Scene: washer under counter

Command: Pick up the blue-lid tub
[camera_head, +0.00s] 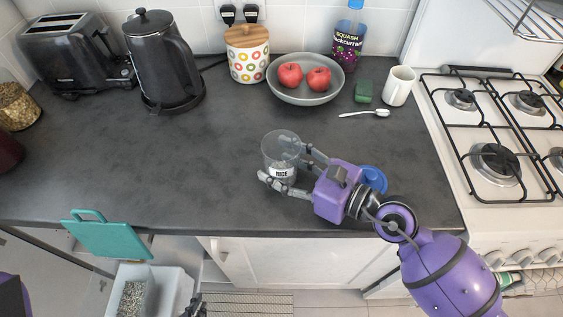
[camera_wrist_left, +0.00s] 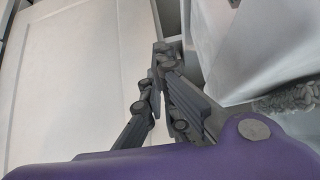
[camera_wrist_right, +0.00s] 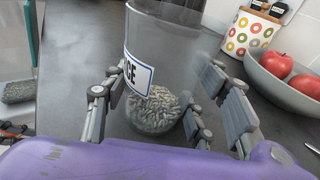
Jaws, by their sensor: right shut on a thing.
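A clear tub labelled RICE (camera_head: 281,150) stands upright at the front middle of the counter, with grey-brown grains in its bottom. My right gripper (camera_head: 287,170) is shut on it from the right, one finger on each side; the right wrist view shows the tub (camera_wrist_right: 155,105) between the fingers (camera_wrist_right: 162,105). I cannot tell if its base touches the counter. No lid shows on it. A blue round thing (camera_head: 375,179) lies partly hidden behind my right gripper; I cannot tell if it is a lid or a tub. My left gripper (camera_wrist_left: 160,52) is shut and empty, low before the cabinets.
A grey bowl with red apples (camera_head: 306,93), a spotted canister (camera_head: 247,62), a kettle (camera_head: 160,62) and a white mug (camera_head: 398,86) stand further back. A hob (camera_head: 490,130) is at right. A teal board (camera_head: 107,236) and white bin (camera_head: 172,285) are below the front edge. The counter's left middle is clear.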

